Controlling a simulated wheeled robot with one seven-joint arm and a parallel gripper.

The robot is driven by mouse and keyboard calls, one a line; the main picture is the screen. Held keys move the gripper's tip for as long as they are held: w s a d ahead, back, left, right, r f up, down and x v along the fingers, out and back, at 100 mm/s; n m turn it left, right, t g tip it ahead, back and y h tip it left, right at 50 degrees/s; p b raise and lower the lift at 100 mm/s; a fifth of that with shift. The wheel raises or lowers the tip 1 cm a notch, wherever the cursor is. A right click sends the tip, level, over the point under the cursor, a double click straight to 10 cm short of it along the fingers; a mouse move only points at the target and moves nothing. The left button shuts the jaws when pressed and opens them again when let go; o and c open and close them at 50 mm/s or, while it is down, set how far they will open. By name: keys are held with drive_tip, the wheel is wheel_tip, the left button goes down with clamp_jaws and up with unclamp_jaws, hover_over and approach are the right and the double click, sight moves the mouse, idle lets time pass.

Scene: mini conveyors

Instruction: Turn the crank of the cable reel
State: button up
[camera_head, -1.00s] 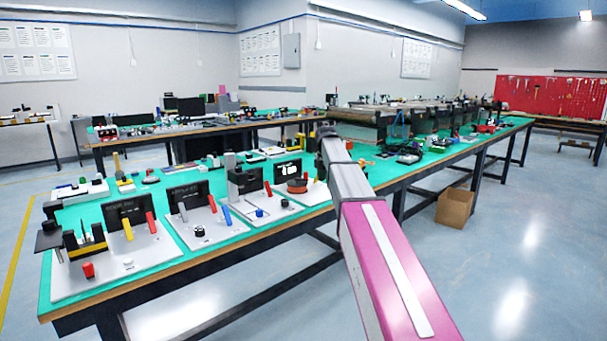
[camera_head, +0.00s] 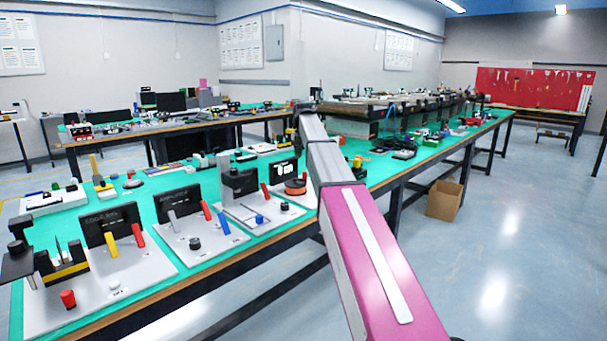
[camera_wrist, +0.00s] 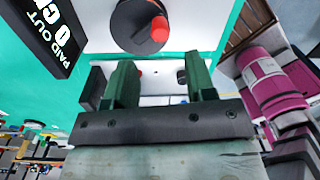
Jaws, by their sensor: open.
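The cable reel (camera_head: 295,187) is an orange and dark drum on a light plate on the green bench, beside a black display (camera_head: 284,170). In the wrist view a dark round disc (camera_wrist: 128,22) with a red knob (camera_wrist: 160,30) lies beyond my fingertips; it appears to be the reel's crank. The display (camera_wrist: 45,32) reading "PAID OUT" is at its upper left. My gripper (camera_wrist: 160,78) is open, with its two green fingers apart and empty, and short of the disc. In the head view my arm hides my gripper.
Several other lever panels stand left of the reel on the green bench, such as one with yellow and red levers (camera_head: 110,243). A cardboard box (camera_head: 444,200) is on the floor at right.

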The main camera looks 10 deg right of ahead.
sight(305, 172)
wheel_tip(305, 172, down, 8)
drive_tip(key=shift+s+d, duration=0.1)
idle(0.4)
drive_tip(key=c, duration=0.9)
